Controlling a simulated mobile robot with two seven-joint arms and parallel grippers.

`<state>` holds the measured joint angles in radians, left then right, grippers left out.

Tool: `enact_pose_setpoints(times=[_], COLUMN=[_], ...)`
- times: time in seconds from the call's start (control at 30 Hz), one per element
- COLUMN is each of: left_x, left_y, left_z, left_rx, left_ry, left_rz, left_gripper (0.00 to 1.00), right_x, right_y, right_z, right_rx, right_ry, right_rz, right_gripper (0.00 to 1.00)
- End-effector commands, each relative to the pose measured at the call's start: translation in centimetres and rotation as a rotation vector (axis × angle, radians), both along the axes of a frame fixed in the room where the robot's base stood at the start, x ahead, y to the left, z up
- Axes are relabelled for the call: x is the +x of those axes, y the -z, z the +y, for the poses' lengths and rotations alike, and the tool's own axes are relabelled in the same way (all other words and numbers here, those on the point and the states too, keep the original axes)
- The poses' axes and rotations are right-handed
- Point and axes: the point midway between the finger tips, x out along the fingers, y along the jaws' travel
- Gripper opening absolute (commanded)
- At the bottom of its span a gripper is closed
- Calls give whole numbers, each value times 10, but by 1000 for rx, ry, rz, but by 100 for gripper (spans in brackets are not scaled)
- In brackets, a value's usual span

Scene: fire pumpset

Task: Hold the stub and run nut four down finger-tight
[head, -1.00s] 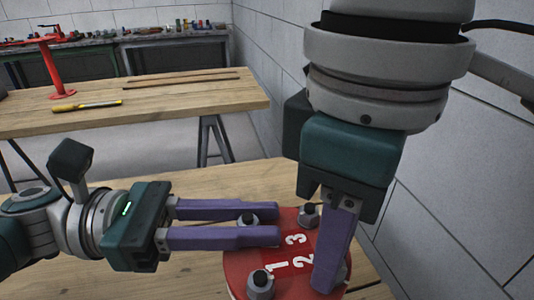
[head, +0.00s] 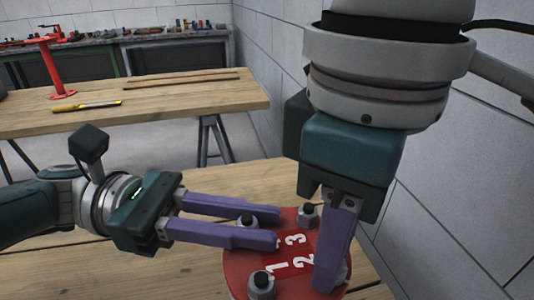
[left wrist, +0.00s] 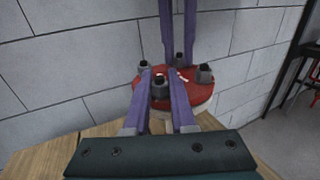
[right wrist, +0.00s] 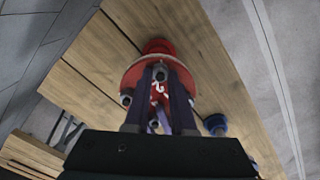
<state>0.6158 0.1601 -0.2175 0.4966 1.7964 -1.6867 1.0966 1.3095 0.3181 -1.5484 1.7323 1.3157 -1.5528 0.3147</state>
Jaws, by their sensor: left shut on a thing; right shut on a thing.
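The stub has a round red flange (head: 252,262) with white figures 1, 2 and 3 and several grey nuts on dark studs. My left gripper (head: 262,228) is shut on nut four (head: 246,221) at the flange's left rear. Nut four shows between its purple fingers in the left wrist view (left wrist: 160,88). My right gripper (head: 330,283) reaches down to the flange's right side. In the right wrist view its fingers close around a nut (right wrist: 160,73) by the figure 2, on the stub. That nut is hidden by a finger in the head view.
Nut one (head: 262,284) and nut three (head: 308,215) stand clear of my fingers. A wooden bench (head: 180,95) behind holds a red stand (head: 55,70) and a yellow-handled tool (head: 87,106). A block wall (head: 460,180) rises close on the right.

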Motion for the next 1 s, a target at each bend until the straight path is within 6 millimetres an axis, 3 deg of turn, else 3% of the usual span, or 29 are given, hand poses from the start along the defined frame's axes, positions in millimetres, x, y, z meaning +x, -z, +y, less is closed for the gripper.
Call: enact_pose_setpoints(times=[0.07, 0.1, 0.2, 0.63, 1.0], left_x=[-2, -2, -1, 0, -1], left_y=[2, 2, 1, -6, -45], left_z=[-1, -1, -1, -1, -1], left_rx=[4, 3, 2, -1, -1], left_ry=[4, 4, 3, 2, 1], left_rz=[4, 4, 3, -1, -4], left_gripper=[0, 28, 36, 36, 36], right_x=[0, 0, 0, 0, 0], right_y=[0, 0, 0, 0, 0], right_z=[1, 1, 1, 1, 1], right_rx=[4, 4, 3, 2, 3], right_ry=[0, 0, -1, -1, -1], right_rz=[-2, -2, -1, 0, 1], right_gripper=[0, 0, 0, 0, 0])
